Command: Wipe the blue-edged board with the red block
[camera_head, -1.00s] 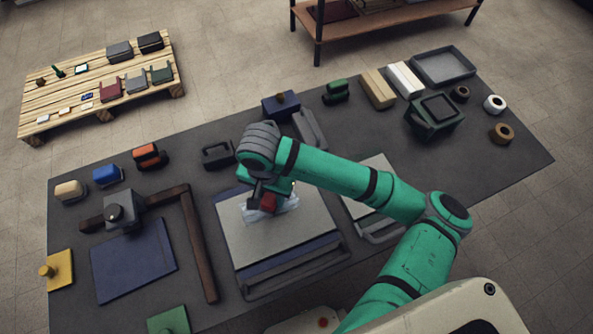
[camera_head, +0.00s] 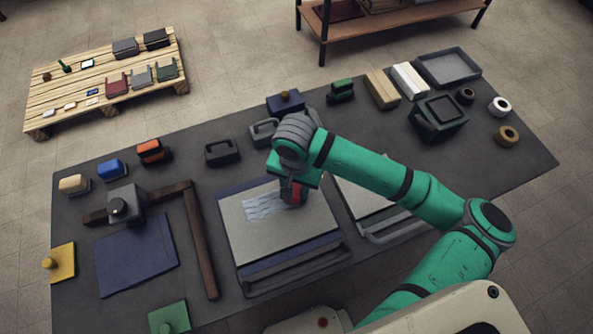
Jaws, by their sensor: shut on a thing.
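The blue-edged board (camera_head: 284,237) lies near the middle of the dark table, with a pale grey face and blue strips along its far and near edges. A light, streaky patch (camera_head: 264,205) shows on its upper middle. My gripper (camera_head: 293,186) is over the board's upper right part, shut on the red block (camera_head: 292,194). Only a small part of the block shows below the gripper. It appears at or just above the board's face, beside the right end of the patch; contact is hard to tell.
A second pale board (camera_head: 362,200) lies to the right, partly under my arm. A brown L-shaped bar (camera_head: 202,245) and a dark blue sheet (camera_head: 137,255) lie left. Several blocks with handles line the far edge, including an orange-black one (camera_head: 153,151). A green box (camera_head: 438,118) stands right.

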